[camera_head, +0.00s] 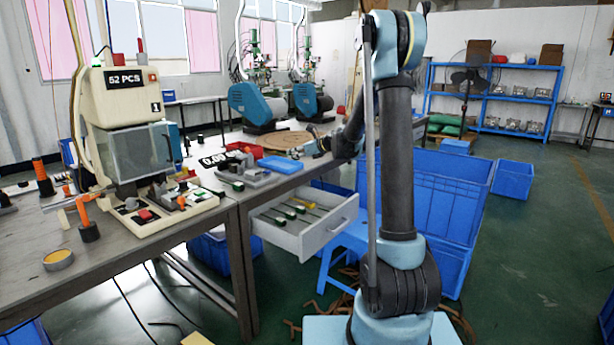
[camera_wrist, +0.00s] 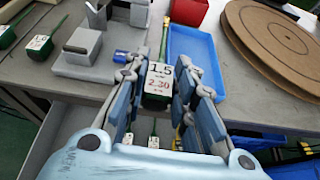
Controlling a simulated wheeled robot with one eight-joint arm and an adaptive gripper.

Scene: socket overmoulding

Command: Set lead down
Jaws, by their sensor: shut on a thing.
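My gripper (camera_wrist: 165,84) is shut on a lead (camera_wrist: 157,88) with a dark green body and a white label reading 1.5 and 2.30. The lead's thin yellow-green end points away from me, over the table edge beside a blue tray (camera_wrist: 207,70). I cannot tell whether the lead touches the table. In the head view my gripper (camera_head: 318,146) is above the table's right edge, just beyond the blue tray (camera_head: 281,164); the held lead is not clear there. Similar leads lie in the open drawer (camera_head: 330,236) below.
A grey fixture (camera_wrist: 80,52) stands left of the tray, with green labelled pieces (camera_wrist: 38,44) farther left. A red box (camera_wrist: 187,10) and round brown boards (camera_wrist: 275,40) are behind. The moulding machine (camera_head: 125,105) stands on the left table. Blue crates (camera_head: 430,200) stand right of the drawer.

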